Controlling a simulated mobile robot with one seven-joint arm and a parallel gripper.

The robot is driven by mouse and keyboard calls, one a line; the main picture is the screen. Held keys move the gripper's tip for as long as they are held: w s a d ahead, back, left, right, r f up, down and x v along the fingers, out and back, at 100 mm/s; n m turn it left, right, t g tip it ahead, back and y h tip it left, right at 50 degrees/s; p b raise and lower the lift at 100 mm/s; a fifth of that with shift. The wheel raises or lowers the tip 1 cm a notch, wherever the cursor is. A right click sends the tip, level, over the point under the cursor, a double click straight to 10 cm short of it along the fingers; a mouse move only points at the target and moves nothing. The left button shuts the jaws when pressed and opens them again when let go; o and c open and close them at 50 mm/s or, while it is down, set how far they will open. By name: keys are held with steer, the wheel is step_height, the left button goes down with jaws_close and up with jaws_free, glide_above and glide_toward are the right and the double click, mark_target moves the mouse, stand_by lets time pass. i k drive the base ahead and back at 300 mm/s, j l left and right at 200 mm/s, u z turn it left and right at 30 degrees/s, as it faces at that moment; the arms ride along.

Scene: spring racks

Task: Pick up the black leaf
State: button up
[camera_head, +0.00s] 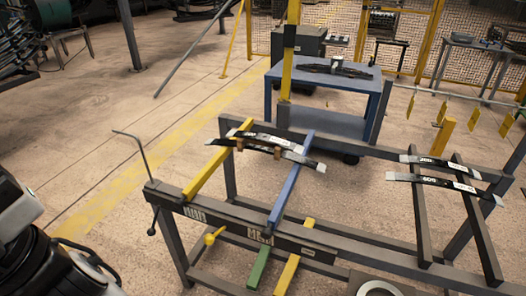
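Black leaf springs lie across the bars of a dark metal rack (330,236). On the left pair of bars, one black leaf (265,138) lies at the back and a second black leaf (290,155) lies just in front of it, with small brown blocks at them. On the right pair of dark bars, a back leaf (452,169) and a front leaf (440,181) lie close together, both black with pale ends and white markings. A black and white part of my arm shows at the lower left, apart from the rack. My gripper fingers do not show.
The left bars are yellow (205,172) and blue (291,182). A bent rod (141,155) rises at the rack's left corner. Behind stands a blue table (325,80) with dark pieces on it. Yellow tags hang at the right. Floor left of the rack is clear.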

mark_target(297, 149)
steer(key=k+z, duration=0.25)
steer(key=k+l+z, duration=0.1)
steer(key=k+z, duration=0.2)
steer(key=i+j+z, duration=0.1)
steer(key=z, duration=1.05)
steer(key=k+j, duration=0.1)
steer(key=j, duration=1.2)
steer(key=k+j, duration=0.15)
steer(key=j, duration=1.1)
steer(key=k+j, duration=0.15)
steer(key=j, duration=0.5)
steer(key=k+j, duration=0.1)
steer(key=j, duration=0.55)
steer(key=i, duration=0.5)
